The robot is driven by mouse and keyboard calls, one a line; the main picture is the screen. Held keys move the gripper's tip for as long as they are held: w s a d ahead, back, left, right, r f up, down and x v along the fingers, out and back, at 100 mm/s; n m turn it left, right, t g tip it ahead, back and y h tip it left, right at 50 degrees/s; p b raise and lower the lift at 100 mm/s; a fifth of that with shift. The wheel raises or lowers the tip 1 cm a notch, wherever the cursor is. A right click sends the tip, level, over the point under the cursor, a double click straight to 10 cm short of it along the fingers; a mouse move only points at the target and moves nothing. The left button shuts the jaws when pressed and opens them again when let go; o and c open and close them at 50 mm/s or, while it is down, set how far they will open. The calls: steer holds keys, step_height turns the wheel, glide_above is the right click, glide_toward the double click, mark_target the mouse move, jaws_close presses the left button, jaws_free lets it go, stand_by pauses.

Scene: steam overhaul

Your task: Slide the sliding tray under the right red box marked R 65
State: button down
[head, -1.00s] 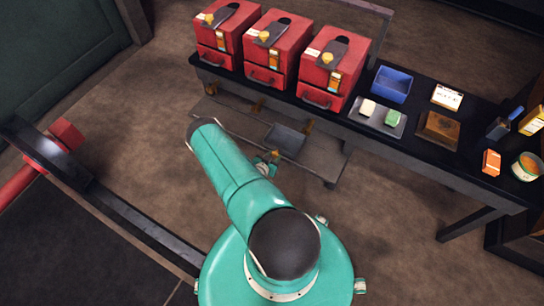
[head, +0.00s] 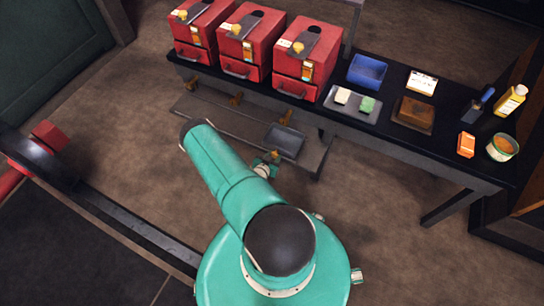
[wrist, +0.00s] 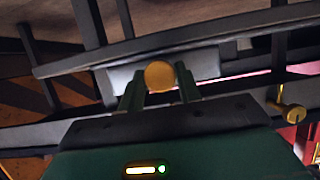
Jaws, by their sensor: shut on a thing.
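The sliding tray (head: 284,141) is a shallow grey tray on a low rail under the bench. In the head view it lies just below the rightmost brass tap (head: 285,117), under the right red box (head: 287,62); the box's label is too small to read. My gripper (head: 272,158) is at the tray's near side. In the wrist view my gripper (wrist: 159,82) is shut on the tray's round brass knob (wrist: 159,75), with part of the grey tray (wrist: 207,65) behind it. A brass tap (wrist: 292,113) shows at the right there.
Two more red boxes (head: 240,50) stand left of it on the black bench. The low rail (head: 312,160) continues a little right of the tray. A blue bin (head: 368,72), a soap tray (head: 352,113) and other items lie on the bench at right.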

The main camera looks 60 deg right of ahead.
steer(key=shift+s, duration=0.4)
steer(key=c, duration=1)
jaws_free()
steer(key=shift+w, duration=0.1)
steer(key=shift+a+r, duration=0.15)
steer(key=shift+a, duration=0.15)
steer(key=v, duration=1.3)
steer(key=shift+a, duration=0.1)
